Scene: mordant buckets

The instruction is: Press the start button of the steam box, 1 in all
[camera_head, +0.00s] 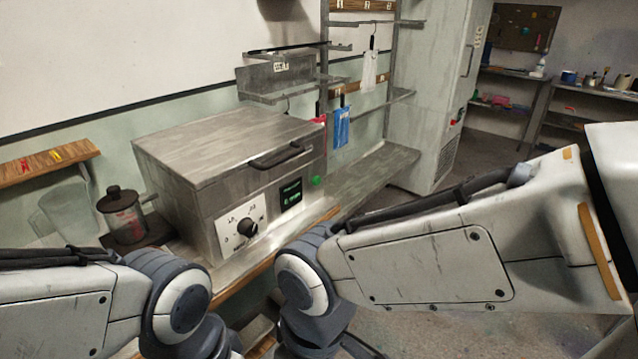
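The steam box (222,150) is a grey metal case with a hinged lid and a dark handle, standing on the counter ahead of me. Its front has a white dial plate with a black knob (248,228) and a small dark display (290,195) with green digits. A round green button (316,181) sits on the front to the right of the display; it is likely the start button. My two arms come in from the lower left and the right, in front of the box. Both grippers are below the picture's edge, so neither shows.
A dark-lidded jar (122,214) and a clear jug (70,212) stand left of the box. A metal rack with a blue packet (341,128) rises behind the counter (365,172), which is clear to the right. A tall pale cabinet (432,95) stands beyond it.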

